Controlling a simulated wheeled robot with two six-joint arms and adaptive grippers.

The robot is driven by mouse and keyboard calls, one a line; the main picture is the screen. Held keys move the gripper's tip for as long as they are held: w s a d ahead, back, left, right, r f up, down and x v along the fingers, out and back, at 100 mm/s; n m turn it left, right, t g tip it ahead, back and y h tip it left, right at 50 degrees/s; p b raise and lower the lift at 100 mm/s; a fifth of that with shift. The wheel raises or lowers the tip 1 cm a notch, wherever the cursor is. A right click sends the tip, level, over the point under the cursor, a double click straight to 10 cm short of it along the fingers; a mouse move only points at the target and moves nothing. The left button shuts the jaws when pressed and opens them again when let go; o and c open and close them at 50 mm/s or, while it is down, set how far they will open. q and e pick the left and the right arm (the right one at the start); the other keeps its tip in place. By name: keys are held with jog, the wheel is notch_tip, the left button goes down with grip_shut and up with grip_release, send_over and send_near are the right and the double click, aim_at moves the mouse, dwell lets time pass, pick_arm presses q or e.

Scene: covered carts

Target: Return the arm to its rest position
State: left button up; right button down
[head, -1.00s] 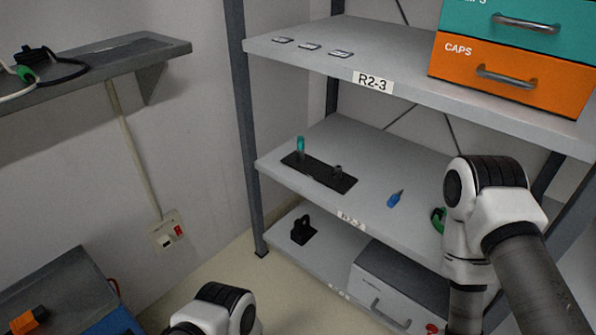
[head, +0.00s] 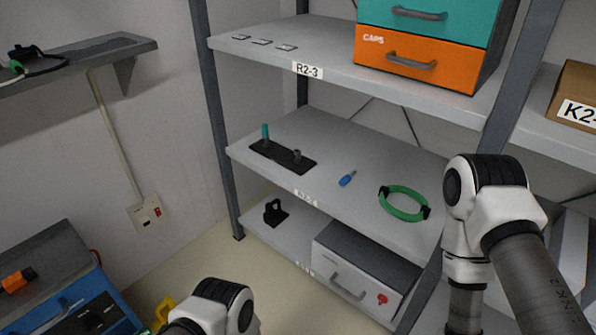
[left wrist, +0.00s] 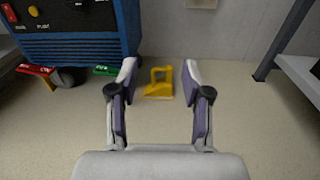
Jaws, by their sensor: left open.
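My left arm shows at the bottom of the head view, with its gripper out of that frame. In the left wrist view my left gripper (left wrist: 160,95) is open and empty, its two fingers apart above the floor. A yellow object (left wrist: 158,88) stands on the floor beyond the fingers, and no finger visibly touches it. My right arm stands at the right of the head view, bent downward in front of the shelf rack. Its gripper is outside the frame.
A blue cart (left wrist: 75,45) stands at the left. Open floor (left wrist: 50,140) lies around my left gripper.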

pick_arm(q)
jog(key=s+a+f+n+g, duration=0.3)
jog(key=s+a+n+g, duration=0.1)
jog(key=s+a+g, duration=0.55)
jog(key=s+d+r+n+g+h, duration=0.1)
jog(key=s+d+n+g+h, duration=0.35)
jog(key=s, duration=0.45)
jog(key=s+d+r+n+g+h, duration=0.2)
jog(key=s+d+n+g+h, duration=0.1)
jog(key=s+n+g+h, duration=0.4)
jog(key=d+r+n+t+h, duration=0.2)
jog(key=d+n+t+h, duration=0.1)
jog(key=d+n+t, duration=0.2)
jog(key=w+a+r+n+t, duration=0.3)
jog(key=w+r+n+t, duration=0.2)
jog(key=w+n, duration=0.1)
notch_tip(320, 180, down, 10)
jog(key=r+b, duration=0.1)
jog(key=b, duration=0.8)
notch_tip(320, 180, up, 38)
jog(key=p, duration=3.9)
jog(key=shift+d+r+y, duration=0.25)
jog(key=shift+y, duration=0.1)
